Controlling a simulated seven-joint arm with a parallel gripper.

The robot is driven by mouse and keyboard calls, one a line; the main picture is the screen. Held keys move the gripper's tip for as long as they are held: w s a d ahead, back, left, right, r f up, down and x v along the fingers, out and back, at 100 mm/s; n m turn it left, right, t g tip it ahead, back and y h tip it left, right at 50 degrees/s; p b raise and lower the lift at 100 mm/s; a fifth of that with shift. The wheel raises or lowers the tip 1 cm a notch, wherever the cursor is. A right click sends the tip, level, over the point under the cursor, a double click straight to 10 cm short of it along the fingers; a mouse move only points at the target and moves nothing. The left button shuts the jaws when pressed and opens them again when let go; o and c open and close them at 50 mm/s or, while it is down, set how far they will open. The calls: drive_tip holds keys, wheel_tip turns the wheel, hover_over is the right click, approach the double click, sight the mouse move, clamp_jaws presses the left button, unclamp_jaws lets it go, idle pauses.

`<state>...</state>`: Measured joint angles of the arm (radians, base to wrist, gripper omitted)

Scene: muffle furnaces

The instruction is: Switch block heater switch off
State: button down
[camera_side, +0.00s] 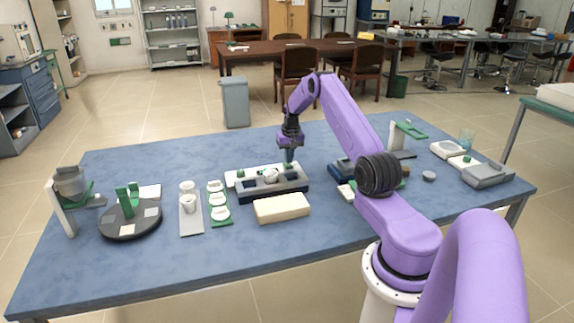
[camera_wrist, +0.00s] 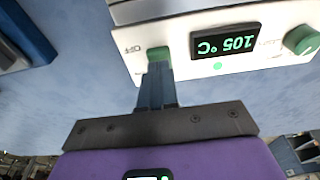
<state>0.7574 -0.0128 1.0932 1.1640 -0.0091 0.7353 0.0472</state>
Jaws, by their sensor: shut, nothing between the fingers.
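The block heater's white panel (camera_wrist: 195,65) fills the upper part of the wrist view. It carries a dark display (camera_wrist: 225,43) reading 105 °C upside down, with a small lit green dot below it. A green switch (camera_wrist: 158,53) sits left of the display, beside a small label that looks like OFF. My gripper (camera_wrist: 157,82) is shut and empty, its fingertips at the switch; I cannot tell whether they touch it. In the side view my gripper (camera_side: 289,158) points down at the right end of what appears to be the heater (camera_side: 236,177).
A green knob (camera_wrist: 302,40) is at the panel's right. In the side view a cream block (camera_side: 282,208) lies in front of the heater. White dishes on a green rack (camera_side: 219,203) stand to its left. The blue table (camera_side: 180,265) is clear at the front left.

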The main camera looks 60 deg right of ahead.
sight(289, 166)
drive_tip(key=shift+f, duration=0.75)
idle(0.4)
drive_tip(key=shift+r, duration=3.5)
